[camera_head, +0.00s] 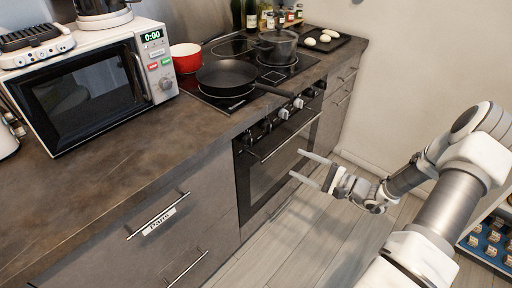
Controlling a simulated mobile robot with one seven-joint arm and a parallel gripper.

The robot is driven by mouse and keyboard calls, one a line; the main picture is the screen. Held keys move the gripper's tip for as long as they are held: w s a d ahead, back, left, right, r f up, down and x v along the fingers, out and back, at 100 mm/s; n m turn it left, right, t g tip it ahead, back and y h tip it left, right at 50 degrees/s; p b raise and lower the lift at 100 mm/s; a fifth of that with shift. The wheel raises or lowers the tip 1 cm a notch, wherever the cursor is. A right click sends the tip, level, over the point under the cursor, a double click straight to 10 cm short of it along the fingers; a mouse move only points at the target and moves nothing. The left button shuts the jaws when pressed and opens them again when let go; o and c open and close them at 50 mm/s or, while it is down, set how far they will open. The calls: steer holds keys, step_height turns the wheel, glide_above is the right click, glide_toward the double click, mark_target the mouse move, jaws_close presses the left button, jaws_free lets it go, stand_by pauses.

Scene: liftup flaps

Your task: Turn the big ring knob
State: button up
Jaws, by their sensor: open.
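The oven (275,150) is built into the counter front, with a row of several knobs along its upper edge. Two pale knobs, one (284,113) left of the other (298,103), stand out in the middle of the row; the others look dark. I cannot tell which one is the big ring knob. The cooktop (297,67) above has ring markings, partly covered by pans. My gripper (297,163) is open and empty, in front of the oven door and below the knobs, its two fingers pointing left. It appears apart from the knobs.
A frying pan (226,75) sits on the cooktop, its handle reaching toward the front edge above the knobs. A pot (277,46) stands behind it. The oven handle (285,140) sticks out near my gripper. The floor (320,235) in front is clear.

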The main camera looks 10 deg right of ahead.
mark_target(248, 140)
steer(key=b+x, duration=0.2)
steer(key=x, duration=1.5)
steer(key=shift+w+a, duration=0.1)
steer(key=shift+a, duration=0.05)
jaws_close()
steer(key=shift+m, duration=0.3)
steer(key=m+t+p, duration=0.1)
steer(key=m+p, duration=0.2)
steer(key=m, duration=0.3)
steer(key=m+p, duration=0.3)
steer(key=m, duration=0.2)
steer(key=shift+m+t, duration=0.4)
steer(key=shift+f, duration=0.1)
